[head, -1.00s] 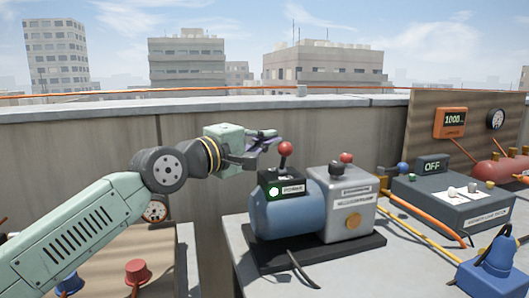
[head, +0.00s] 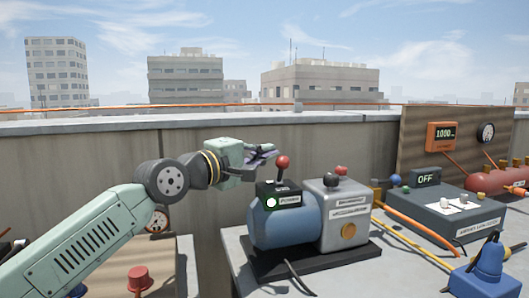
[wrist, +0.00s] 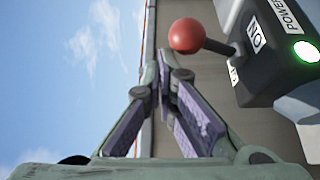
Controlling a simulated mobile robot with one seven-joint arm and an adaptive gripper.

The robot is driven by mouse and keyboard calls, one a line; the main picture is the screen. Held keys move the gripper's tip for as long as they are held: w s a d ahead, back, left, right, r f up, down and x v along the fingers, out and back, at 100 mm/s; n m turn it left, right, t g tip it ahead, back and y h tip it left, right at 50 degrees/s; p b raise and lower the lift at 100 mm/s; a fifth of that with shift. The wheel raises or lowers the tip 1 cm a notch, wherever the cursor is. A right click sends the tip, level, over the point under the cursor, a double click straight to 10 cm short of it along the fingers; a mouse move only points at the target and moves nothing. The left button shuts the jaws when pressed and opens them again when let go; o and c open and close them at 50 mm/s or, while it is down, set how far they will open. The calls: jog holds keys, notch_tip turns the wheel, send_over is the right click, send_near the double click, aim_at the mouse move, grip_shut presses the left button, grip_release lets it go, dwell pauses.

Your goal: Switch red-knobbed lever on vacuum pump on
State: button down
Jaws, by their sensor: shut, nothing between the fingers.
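The vacuum pump (head: 285,222) has a blue rounded body and a grey box on a black base. Its black switch box (head: 277,195) carries a POWER label and a lit round lamp, which looks green in the wrist view (wrist: 306,51). The red-knobbed lever (head: 283,162) stands up from this box. In the wrist view its red knob (wrist: 185,36) is just beyond the fingertips, with an ON label (wrist: 255,35) by the lever's base. My gripper (head: 272,152) is shut and empty, its tips close to the knob's left; a small gap shows in the wrist view (wrist: 165,78).
A grey leak-tester box (head: 440,210) with an OFF display stands to the right, with orange and yellow hoses between. A blue device (head: 485,270) is at front right. A red button (head: 138,278) is at lower left. The parapet wall runs behind.

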jog(key=v, duration=0.7)
jog(key=shift+s, duration=0.15)
jog(key=shift+a, duration=0.1)
jog(key=shift+s+f, duration=0.1)
